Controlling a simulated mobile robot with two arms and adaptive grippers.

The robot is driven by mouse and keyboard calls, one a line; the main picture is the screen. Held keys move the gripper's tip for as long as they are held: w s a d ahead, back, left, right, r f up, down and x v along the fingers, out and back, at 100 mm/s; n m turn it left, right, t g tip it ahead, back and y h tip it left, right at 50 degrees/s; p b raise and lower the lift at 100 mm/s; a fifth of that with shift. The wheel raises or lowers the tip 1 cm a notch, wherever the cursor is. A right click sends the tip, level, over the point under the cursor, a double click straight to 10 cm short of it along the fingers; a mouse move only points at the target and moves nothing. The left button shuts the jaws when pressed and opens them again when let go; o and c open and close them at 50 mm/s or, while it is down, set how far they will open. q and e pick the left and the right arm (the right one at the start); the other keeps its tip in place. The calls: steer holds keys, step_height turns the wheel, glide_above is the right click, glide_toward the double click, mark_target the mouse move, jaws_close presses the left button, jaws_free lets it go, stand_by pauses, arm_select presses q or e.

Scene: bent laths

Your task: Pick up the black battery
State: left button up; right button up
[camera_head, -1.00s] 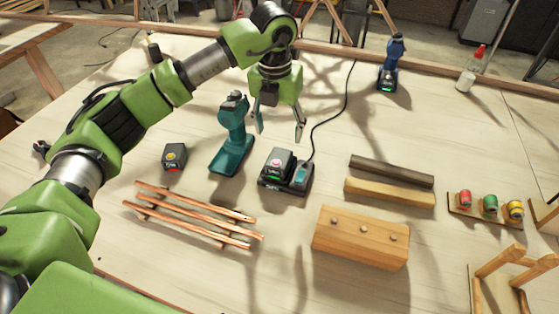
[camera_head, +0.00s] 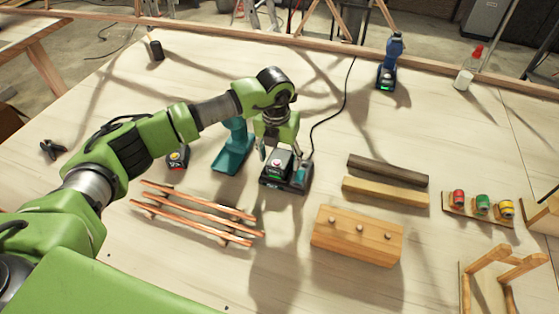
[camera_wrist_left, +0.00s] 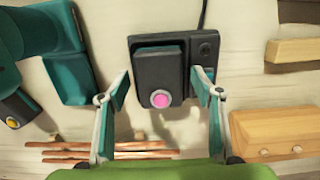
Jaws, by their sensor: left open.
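A black battery (camera_head: 279,166) with a pink button sits in a dark charger (camera_head: 284,187). In the left wrist view, the battery (camera_wrist_left: 157,72) stands centred between my two open fingers, with gaps on both sides, and the charger (camera_wrist_left: 205,48) shows beside it. My left gripper (camera_head: 281,152) is open and low over this battery, pointing down. My right gripper is not in view.
A teal drill (camera_head: 233,155) stands close left of the gripper. Copper rods (camera_head: 195,215) lie in front, a wooden block with pegs (camera_head: 357,236) at front right, and two wooden bars (camera_head: 386,190) to the right. A cable (camera_head: 334,115) runs backward from the charger.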

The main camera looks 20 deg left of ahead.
arm_select(q)
steer(key=c, duration=1.5)
steer(key=shift+r, duration=0.1)
